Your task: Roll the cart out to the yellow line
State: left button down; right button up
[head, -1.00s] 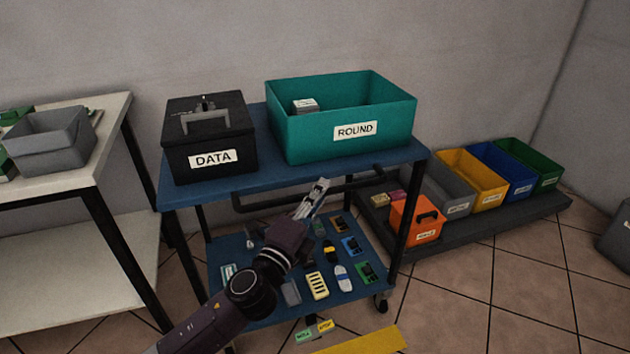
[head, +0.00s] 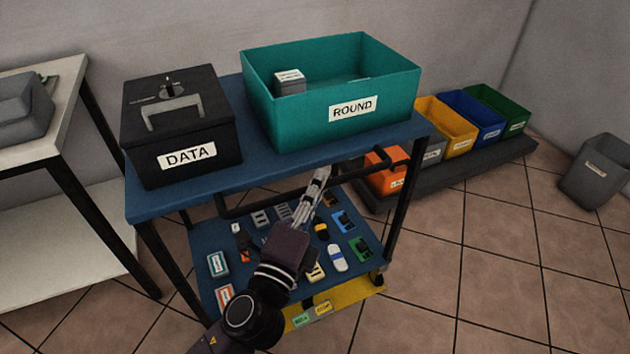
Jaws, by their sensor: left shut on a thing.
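The cart is a blue two-shelf trolley with black legs; its top shelf (head: 180,200) and lower shelf (head: 203,240) both show in the head view. A black handle bar (head: 250,208) runs along its near side under the top shelf. My left gripper (head: 321,178) is shut on this handle bar, right of its middle. The yellow line (head: 352,292) is a strip on the floor at the cart's near right edge, where the lower shelf partly covers it. My left arm hides part of the strip and of the lower shelf. My right gripper is out of view.
The top shelf carries a black DATA box (head: 190,132) and a teal ROUND bin (head: 295,118). Several small parts lie on the lower shelf. A white table (head: 45,215) stands left, coloured bins (head: 455,128) on a dark platform at right, and a grey bin (head: 596,172) farther right. Tiled floor is clear at lower right.

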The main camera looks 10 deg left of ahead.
pick_arm(q)
jog(key=shift+f, duration=0.1)
jog(key=c, duration=1.9)
grip_release()
jog(key=shift+c, duration=0.2)
jog(key=v, duration=1.2)
